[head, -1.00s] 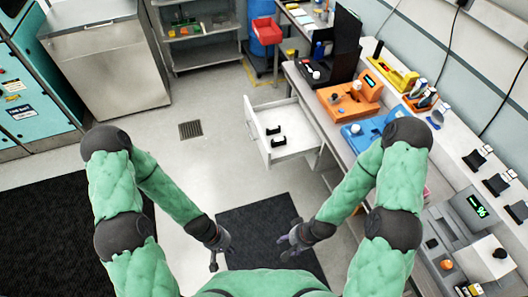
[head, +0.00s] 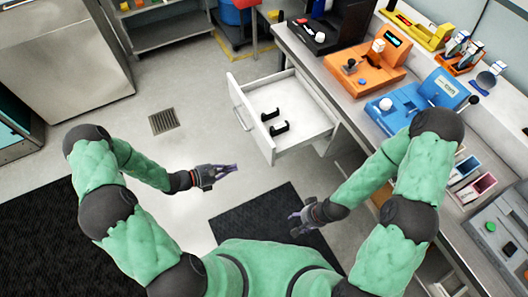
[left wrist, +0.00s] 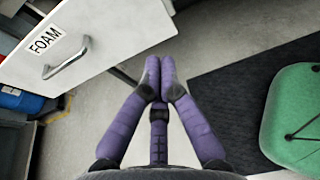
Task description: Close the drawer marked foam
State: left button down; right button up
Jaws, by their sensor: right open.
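The white drawer (head: 253,125) is pulled out from the bench. In the left wrist view its front (left wrist: 110,32) shows a FOAM label (left wrist: 45,41) and a grey bar handle (left wrist: 67,62). Two small black things (head: 274,121) lie inside. My left gripper (head: 236,169) is below the drawer front in the head view, apart from it, with fingers pointing right. In the left wrist view its purple fingertips (left wrist: 160,82) meet with nothing between them. My right gripper (head: 293,220) is open and empty, lower right, beside the bench.
The bench (head: 330,85) carries an orange device (head: 367,70), a blue device (head: 415,105) and a black device (head: 325,30). A dark mat (head: 262,222) lies on the floor. The floor left of the drawer is clear, with a drain grate (head: 163,122).

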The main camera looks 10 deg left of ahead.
pick_arm(q)
jog(key=b, duration=0.4)
send_near(269, 155)
jog(key=x, duration=0.5)
jog(key=shift+d+f, duration=0.15)
jog(key=shift+f, duration=0.1)
jog(key=shift+w+d, duration=0.35)
jog(key=shift+d, duration=0.05)
pick_arm(e)
notch_tip(269, 155, down, 4)
jog(key=shift+r, duration=0.1)
pick_arm(q)
jog(key=shift+d+r, duration=0.1)
jog(key=shift+d, duration=0.05)
